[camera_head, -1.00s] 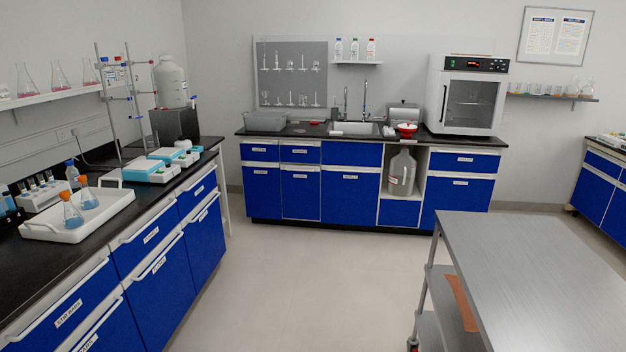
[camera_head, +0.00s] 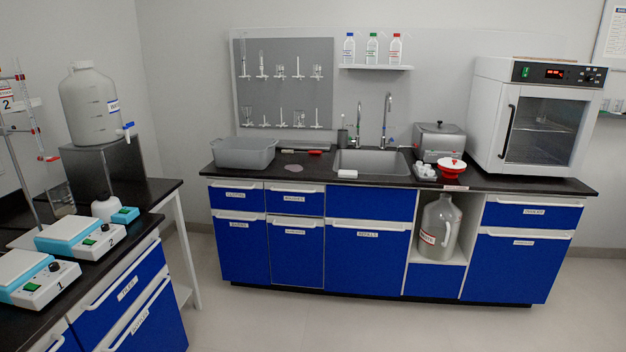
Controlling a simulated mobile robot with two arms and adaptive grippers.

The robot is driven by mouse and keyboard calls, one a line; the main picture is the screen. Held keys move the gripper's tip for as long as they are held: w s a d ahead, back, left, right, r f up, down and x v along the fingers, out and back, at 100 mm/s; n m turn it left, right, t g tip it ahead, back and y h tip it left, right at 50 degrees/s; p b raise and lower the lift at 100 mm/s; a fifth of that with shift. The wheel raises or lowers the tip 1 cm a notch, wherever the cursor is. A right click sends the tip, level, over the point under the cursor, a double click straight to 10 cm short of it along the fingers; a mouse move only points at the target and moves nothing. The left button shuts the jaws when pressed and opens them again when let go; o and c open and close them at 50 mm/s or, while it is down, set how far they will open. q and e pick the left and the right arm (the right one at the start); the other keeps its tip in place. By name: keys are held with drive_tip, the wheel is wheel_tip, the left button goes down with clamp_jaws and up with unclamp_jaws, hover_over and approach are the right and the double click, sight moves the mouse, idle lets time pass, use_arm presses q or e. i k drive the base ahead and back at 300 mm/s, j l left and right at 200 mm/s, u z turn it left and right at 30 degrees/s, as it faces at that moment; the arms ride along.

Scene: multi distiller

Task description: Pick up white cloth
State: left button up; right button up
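A small flat white item (camera_head: 347,173) lies at the front edge of the black counter, just in front of the sink; it may be a folded white cloth, but it is too small to be sure. A thin pale greyish patch (camera_head: 293,167) lies on the counter left of the sink and could also be a cloth. Neither of my grippers is in view.
The sink (camera_head: 372,163) has a grey tub (camera_head: 244,153) to its left and a red-and-white container (camera_head: 451,168) to its right. An oven (camera_head: 540,115) stands at the right end. A side bench with two hotplates (camera_head: 80,236) is at left. The floor before the cabinets is clear.

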sight(346, 174)
drive_tip(key=i, duration=2.65)
